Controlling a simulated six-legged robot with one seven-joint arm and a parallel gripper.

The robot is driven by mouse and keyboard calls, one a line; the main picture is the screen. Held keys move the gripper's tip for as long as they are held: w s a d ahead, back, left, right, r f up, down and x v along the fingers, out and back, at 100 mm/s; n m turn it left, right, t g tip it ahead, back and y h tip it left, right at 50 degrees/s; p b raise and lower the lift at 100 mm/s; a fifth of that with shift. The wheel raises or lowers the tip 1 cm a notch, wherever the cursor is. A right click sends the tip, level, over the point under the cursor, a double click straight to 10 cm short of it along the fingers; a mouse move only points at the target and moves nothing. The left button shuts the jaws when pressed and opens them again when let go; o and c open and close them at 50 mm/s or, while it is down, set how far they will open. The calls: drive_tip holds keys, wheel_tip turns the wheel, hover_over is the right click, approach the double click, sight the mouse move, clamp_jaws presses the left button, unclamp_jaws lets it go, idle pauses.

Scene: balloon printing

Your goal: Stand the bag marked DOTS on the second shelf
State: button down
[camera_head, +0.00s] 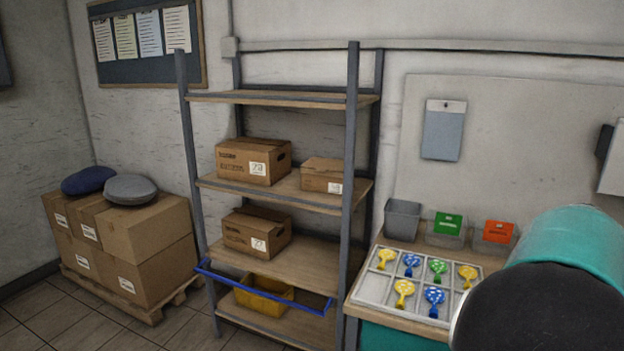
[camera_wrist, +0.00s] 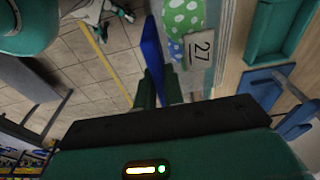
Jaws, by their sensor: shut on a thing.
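In the wrist view, my gripper (camera_wrist: 160,86) shows as dark green fingers beyond the black housing. It is shut, and a bag (camera_wrist: 193,28) with white-spotted green and blue showing lies at the fingers. How the fingers meet the bag is partly hidden. The head view shows neither bag nor gripper. There, the shelf rack (camera_head: 290,188) stands in the middle, with several boards. One board holds two cartons (camera_head: 253,161) (camera_head: 325,175); the board below holds one carton (camera_head: 256,231) at its left, with bare wood to the right.
A yellow bin (camera_head: 264,296) sits low in the rack behind a blue bar (camera_head: 262,288). The rack's front post (camera_head: 349,160) stands near the table. A tray (camera_head: 389,301) of spotted balloons lies on the table. Stacked cartons (camera_head: 148,232) stand at left.

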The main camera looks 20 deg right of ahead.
drive_tip(key=shift+d+f, duration=0.25)
drive_tip(key=shift+d, duration=0.25)
drive_tip(key=shift+s+a+r, duration=0.15)
drive_tip(key=shift+a+r, duration=0.05)
drive_tip(key=shift+a, duration=0.55)
drive_tip(key=shift+d+f, duration=0.15)
drive_tip(key=shift+f, duration=0.05)
drive_tip(key=w+a+f+n, duration=0.9)
drive_tip(key=w+a+f, duration=0.2)
drive_tip(key=a, duration=0.3)
drive_tip(key=w+a+f+n+t, duration=0.1)
drive_tip(key=w+a+f+n, duration=0.8)
drive_tip(key=a, duration=0.5)
drive_tip(key=w+a+f+n+t+y, duration=0.1)
drive_tip(key=w+a+f+n, duration=0.8)
drive_tip(key=w+a+f, duration=0.4)
drive_tip(key=shift+w+a, duration=0.55)
drive_tip(key=shift+a, duration=0.3)
